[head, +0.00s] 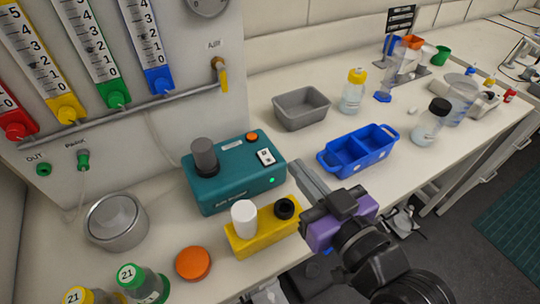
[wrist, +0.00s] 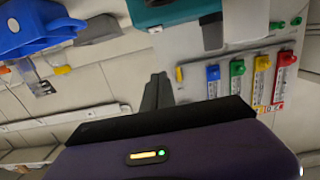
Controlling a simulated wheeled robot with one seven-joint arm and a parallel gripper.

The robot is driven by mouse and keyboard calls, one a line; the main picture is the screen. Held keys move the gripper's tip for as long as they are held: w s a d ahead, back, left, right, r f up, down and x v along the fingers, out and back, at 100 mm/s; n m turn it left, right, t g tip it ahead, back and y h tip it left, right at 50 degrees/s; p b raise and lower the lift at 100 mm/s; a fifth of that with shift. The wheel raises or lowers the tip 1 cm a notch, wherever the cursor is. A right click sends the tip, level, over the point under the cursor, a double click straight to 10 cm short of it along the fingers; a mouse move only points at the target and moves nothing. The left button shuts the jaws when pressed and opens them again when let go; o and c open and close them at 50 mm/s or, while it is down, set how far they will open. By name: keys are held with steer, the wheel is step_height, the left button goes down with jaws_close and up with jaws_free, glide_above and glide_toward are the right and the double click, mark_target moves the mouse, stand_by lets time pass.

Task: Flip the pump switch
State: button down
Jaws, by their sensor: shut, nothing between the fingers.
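The teal pump box (head: 235,190) stands on the bench in the head view, with a dark grey cylinder on its top. The pump switch (head: 266,157) is a small white plate with dark markings on the top right of the box. A green light (head: 272,180) glows on the box's front. My gripper (head: 298,172) is shut and empty, just right of the pump box and apart from the switch in the picture. In the wrist view my shut fingers (wrist: 158,80) show below part of the teal pump (wrist: 170,14); I cannot make out the switch there.
A yellow block (head: 262,238) with a white cap and a black ring stands before the pump. A blue divided tray (head: 345,165) is right of my fingers, and a grey tray (head: 302,108) is behind. A metal pot (head: 115,222) and an orange lid (head: 193,263) are left.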

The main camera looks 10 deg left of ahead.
steer(key=shift+s+a+f, duration=0.1)
steer(key=shift+a+f, duration=0.15)
steer(key=p, duration=0.2)
glide_above(270, 162)
steer(key=shift+s+d+f, duration=0.1)
steer(key=shift+s+f, duration=0.1)
steer(key=shift+f, duration=0.3)
step_height(270, 162, down, 3)
steer(key=shift+w+r, duration=0.1)
steer(key=shift+r, duration=0.05)
steer(key=shift+w+f, duration=0.15)
steer(key=shift+f, duration=0.6)
